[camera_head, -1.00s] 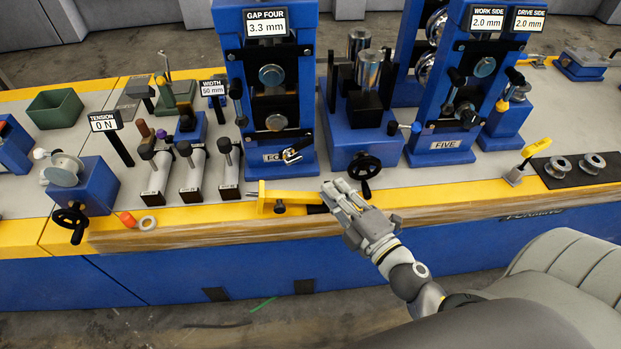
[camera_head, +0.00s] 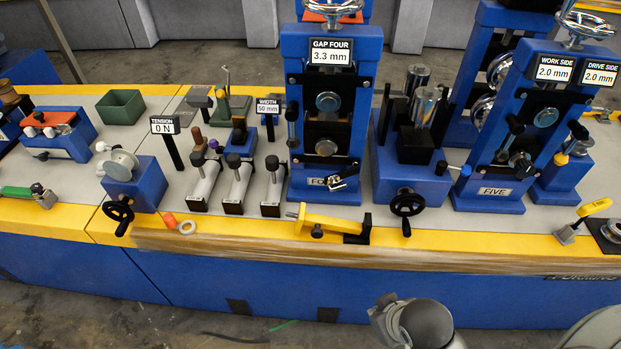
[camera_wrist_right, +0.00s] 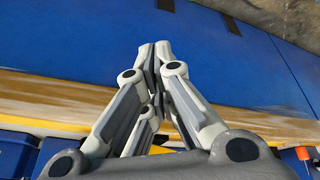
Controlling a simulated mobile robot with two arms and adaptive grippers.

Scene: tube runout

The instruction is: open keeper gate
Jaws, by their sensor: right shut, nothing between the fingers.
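No part is labelled as the keeper gate, and I cannot tell for certain which it is. A small chrome latch (camera_head: 342,182) sits low on the blue stand marked four (camera_head: 292,75). A yellow bar (camera_head: 338,222) with a dark knob and a black end piece (camera_head: 358,232) lies at the bench's front edge, below that stand. My right gripper (camera_wrist_right: 154,52) is shut and empty in the right wrist view, in front of the blue bench side. In the head view only a rounded part of my right arm shows at the bottom. My left gripper is in no view.
A black handwheel (camera_head: 407,203) juts out right of the yellow bar, and another handwheel (camera_head: 118,210) stands at the left. Several small clamps with black knobs stand left of stand four. Stand five (camera_head: 500,135) is at the right. The floor before the bench is clear.

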